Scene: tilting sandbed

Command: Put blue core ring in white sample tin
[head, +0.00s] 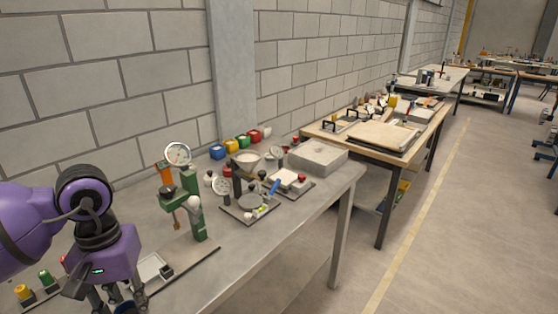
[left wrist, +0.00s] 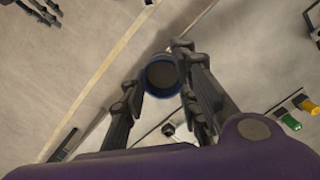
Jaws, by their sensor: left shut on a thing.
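My left gripper (left wrist: 162,78) is shut on the blue core ring (left wrist: 163,92), which sits between its fingers with its round dark opening facing the wrist camera. In the head view the left gripper (head: 120,295) is at the bottom edge, by the front of the grey bench, and only a sliver of the blue ring (head: 125,307) shows under it. I cannot pick out the white sample tin for certain; a small white square container (head: 151,267) lies just right of the gripper. Dark fingers at the wrist view's top left look like my right gripper (left wrist: 36,10); their opening is unclear.
A green stand (head: 192,207) with a dial gauge rises right of my left gripper. Farther along the bench are a white bowl (head: 246,157), coloured blocks (head: 235,144), small instruments and a grey sand box (head: 317,157). Green and yellow pieces (head: 35,284) lie at left.

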